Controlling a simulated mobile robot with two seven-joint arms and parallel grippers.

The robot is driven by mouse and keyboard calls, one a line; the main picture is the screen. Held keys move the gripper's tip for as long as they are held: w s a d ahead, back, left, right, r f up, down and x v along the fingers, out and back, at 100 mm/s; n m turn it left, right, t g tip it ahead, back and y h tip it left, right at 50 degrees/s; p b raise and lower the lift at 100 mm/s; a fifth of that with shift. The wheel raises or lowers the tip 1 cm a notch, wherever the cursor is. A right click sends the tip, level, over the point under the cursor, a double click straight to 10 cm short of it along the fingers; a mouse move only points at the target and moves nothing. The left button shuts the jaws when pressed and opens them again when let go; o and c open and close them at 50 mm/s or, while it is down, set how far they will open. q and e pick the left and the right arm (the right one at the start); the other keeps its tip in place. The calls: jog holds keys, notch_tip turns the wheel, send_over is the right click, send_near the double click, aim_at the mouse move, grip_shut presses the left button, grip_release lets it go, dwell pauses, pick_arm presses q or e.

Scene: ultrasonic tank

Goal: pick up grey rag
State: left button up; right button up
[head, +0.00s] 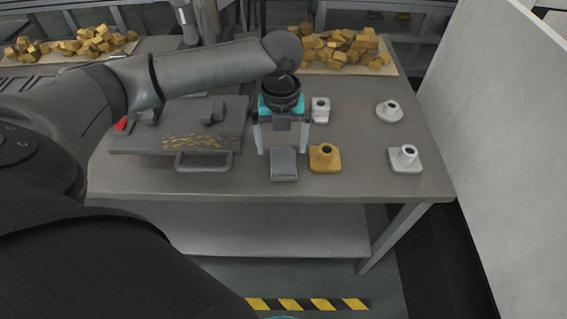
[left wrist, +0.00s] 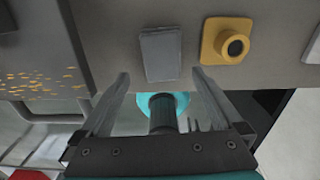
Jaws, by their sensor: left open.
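The grey rag (head: 284,164) is a small flat folded rectangle on the table near its front edge. It also shows in the left wrist view (left wrist: 160,54), just beyond the fingertips. My left gripper (head: 280,150) points down above the rag, open, with one finger to each side and nothing between them. In the left wrist view the left gripper (left wrist: 160,76) has its fingers spread wider than the rag. My right gripper is not in view.
A yellow fitting (head: 325,160) stands close to the right of the rag. A dark tray (head: 125,143) with a handle and yellow chips lies to the left. White fittings (head: 405,160) stand farther right. Piles of yellow blocks (head: 345,45) lie at the back.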

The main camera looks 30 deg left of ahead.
aim_at(283, 159)
pick_arm(q)
jog(key=f, duration=0.1)
jog(key=f+b, duration=0.1)
jog(key=f, duration=0.3)
jog(key=shift+w+f+b, duration=0.15)
jog(key=shift+w+b, duration=0.2)
jog(key=shift+b, duration=0.05)
jog(key=c, duration=1.2)
jog(key=shift+c, duration=0.2)
notch_tip(283, 159, up, 20)
jog(key=p, duration=0.5)
